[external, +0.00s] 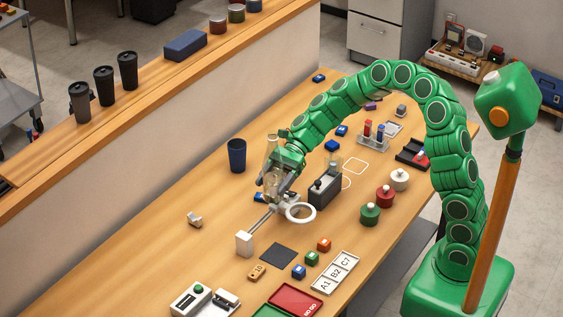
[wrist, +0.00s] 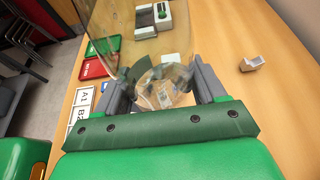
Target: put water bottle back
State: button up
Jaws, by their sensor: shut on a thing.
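My gripper (external: 275,184) is shut on a clear, see-through water bottle (external: 271,147), above the middle of the table. In the wrist view the bottle (wrist: 150,45) stands between the two grey fingers (wrist: 160,92), and the table shows through it. A white ring (external: 300,212) is close to the gripper in the external picture; I cannot tell whether the bottle is over it or beside it. My gripper partly hides the bottle in the external view.
A dark blue cup (external: 237,156) stands behind and left of the gripper. A grey box (external: 324,191) is just right of it. A white block with metal rods (external: 244,244) lies in front. Green, red and white round pieces (external: 385,196) stand to the right. The table's left part is mostly clear.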

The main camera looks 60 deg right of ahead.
jog(key=shift+w+a+f, duration=0.15)
jog(key=shift+w+f, duration=0.25)
jog(key=shift+f, duration=0.05)
jog(key=shift+w+a+f, duration=0.65)
jog(key=shift+w+f, duration=0.95)
jog(key=shift+w, duration=0.5)
jog(key=shift+w+a+f, duration=0.6)
jog(key=shift+w+f, duration=0.95)
jog(key=shift+w, duration=0.5)
jog(key=shift+w+a+f, duration=0.65)
jog(key=shift+w+f, duration=0.95)
jog(key=shift+w, duration=0.5)
jog(key=shift+f, duration=1.45)
jog(key=shift+f, duration=0.15)
jog(key=o, duration=1.5)
